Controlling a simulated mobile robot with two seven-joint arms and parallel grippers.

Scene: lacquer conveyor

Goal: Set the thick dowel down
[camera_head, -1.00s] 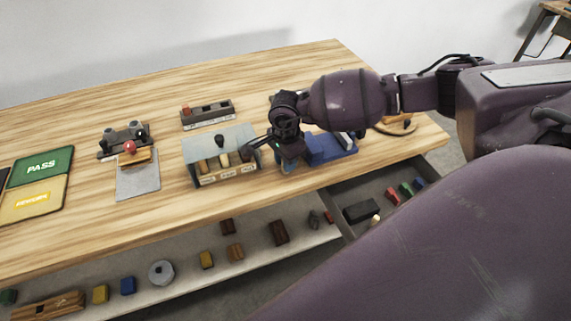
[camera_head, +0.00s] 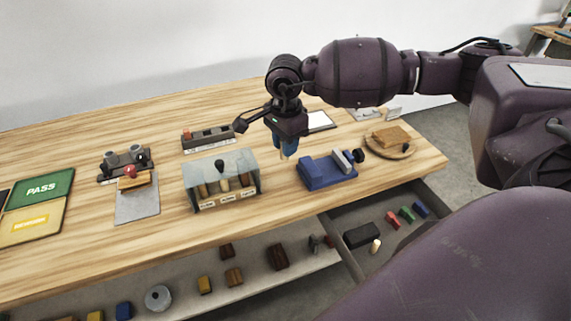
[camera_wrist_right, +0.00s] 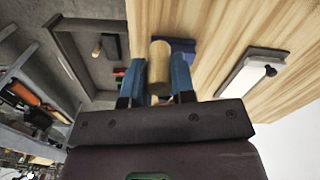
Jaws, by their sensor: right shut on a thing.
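A tan wooden dowel (camera_wrist_right: 159,64) sits between the blue fingers of my right gripper (camera_wrist_right: 158,80) in the right wrist view. In the head view my right gripper (camera_head: 284,148) points down over the table, between the dowel rack and the blue vise, with only the dowel's tip (camera_head: 283,156) showing below the fingers. The gripper is shut on the dowel, and the tip appears clear of the tabletop. The rack (camera_head: 222,160) has a pale translucent top, several dowels inside and labels along its front. My left gripper is not in view.
A blue vise (camera_head: 328,174) stands right of the gripper, with a round wooden board (camera_head: 390,147) beyond it. An open drawer (camera_head: 350,208) with small blocks juts out below the front edge. A grey mat (camera_head: 137,206) lies left. Bare wood lies between rack and vise.

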